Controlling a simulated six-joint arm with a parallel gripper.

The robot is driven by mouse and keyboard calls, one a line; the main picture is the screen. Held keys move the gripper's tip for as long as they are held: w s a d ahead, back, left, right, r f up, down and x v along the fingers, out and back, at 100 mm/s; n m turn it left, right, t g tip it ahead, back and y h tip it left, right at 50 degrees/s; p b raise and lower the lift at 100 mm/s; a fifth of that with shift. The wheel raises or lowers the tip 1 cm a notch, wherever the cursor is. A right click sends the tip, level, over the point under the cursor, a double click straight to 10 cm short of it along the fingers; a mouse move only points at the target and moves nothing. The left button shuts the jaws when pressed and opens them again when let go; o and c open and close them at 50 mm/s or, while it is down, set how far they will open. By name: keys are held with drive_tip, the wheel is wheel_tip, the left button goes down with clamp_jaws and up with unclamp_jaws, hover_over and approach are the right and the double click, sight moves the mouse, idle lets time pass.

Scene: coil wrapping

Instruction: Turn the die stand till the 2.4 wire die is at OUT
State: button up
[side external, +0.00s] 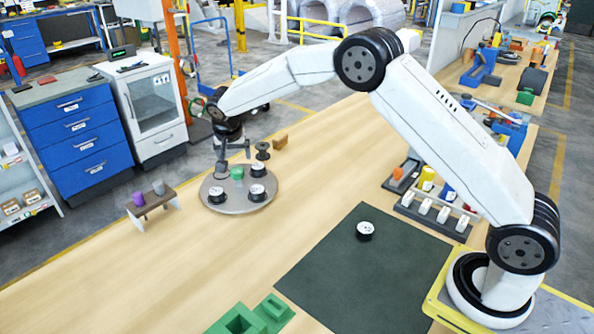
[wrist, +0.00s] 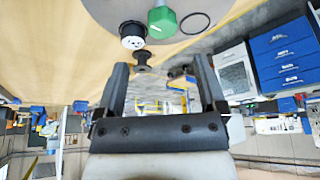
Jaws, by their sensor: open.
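The die stand (side external: 240,205) is a round grey turntable on the wooden bench. It carries several black dies with white tops, such as one at the front left (side external: 217,195) and one at the right (side external: 257,193), and a green piece (side external: 237,173) near its back. The stand also shows at the top of the wrist view (wrist: 188,42), with the green piece (wrist: 162,22) and one die (wrist: 132,41). My gripper (side external: 221,167) is at the stand's back left edge. In the wrist view its fingers (wrist: 160,68) are apart and empty. The die sizes and OUT mark are unreadable.
A dark spool (side external: 262,151) and a brown block (side external: 280,142) stand behind the stand. A small brown rack (side external: 152,202) with two cups is at the left. A dark mat (side external: 350,275) with a single black-and-white piece (side external: 365,231) lies to the right, and green blocks (side external: 250,318) lie in front.

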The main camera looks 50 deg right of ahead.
sight(237, 170)
drive_tip(key=shift+w, duration=0.2)
drive_tip(key=shift+f, duration=0.1)
drive_tip(key=shift+x, duration=3.85)
drive_tip(key=shift+c, duration=0.2)
clamp_jaws()
